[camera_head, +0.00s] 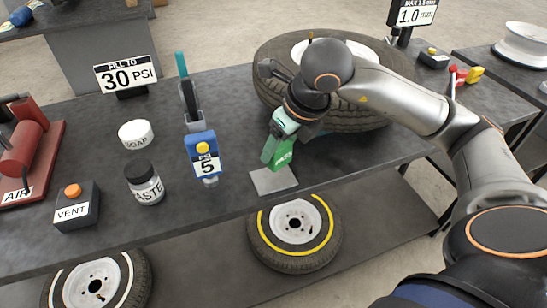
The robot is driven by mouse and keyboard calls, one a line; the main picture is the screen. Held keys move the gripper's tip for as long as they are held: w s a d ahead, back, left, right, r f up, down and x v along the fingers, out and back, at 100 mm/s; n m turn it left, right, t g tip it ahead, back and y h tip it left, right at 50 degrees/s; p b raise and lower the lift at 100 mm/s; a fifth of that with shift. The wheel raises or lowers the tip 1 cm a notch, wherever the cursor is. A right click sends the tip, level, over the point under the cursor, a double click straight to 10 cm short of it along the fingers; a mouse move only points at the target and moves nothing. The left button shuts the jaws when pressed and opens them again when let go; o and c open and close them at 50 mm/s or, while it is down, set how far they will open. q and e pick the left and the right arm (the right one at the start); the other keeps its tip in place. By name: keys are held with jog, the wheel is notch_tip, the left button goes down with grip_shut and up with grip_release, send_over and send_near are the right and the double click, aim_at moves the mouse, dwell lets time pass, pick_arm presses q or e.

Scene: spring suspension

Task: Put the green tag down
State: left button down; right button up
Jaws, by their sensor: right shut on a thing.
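The green tag (279,152) is a small upright green piece with white marking, slightly tilted. My right gripper (283,124) comes down from above and is shut on its upper part, hiding some of it. The tag's lower end is just behind and above a flat grey square plate (274,181) at the table's front edge. I cannot tell whether the tag touches the plate or the table. My left gripper is not in view.
A large tyre (268,52) lies behind my right gripper. A blue "5" device (204,152), a paste jar (145,184), a soap tub (136,134) and a vent box (76,206) stand to the left. Dark tabletop (240,95) shows bare between them. Wheels (294,232) lie on the shelf below.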

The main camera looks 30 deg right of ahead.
jog(key=shift+w+a+f, duration=0.25)
jog(key=shift+w+f, duration=0.1)
jog(key=shift+f, duration=0.25)
jog(key=shift+s+x, duration=0.2)
jog(key=shift+x, duration=0.65)
jog(key=shift+s+x, duration=0.2)
jog(key=shift+x, duration=0.65)
jog(key=shift+f, duration=0.3)
jog(key=shift+f+b, duration=0.15)
jog(key=shift+b, duration=0.2)
jog(key=o, duration=1.3)
jog(key=shift+r, duration=0.2)
jog(key=shift+r+p, duration=0.25)
jog(key=shift+p, duration=0.15)
jog(key=p+v, duration=0.1)
jog(key=v, duration=1)
jog(key=shift+s+r, duration=0.25)
jog(key=shift+r, duration=0.05)
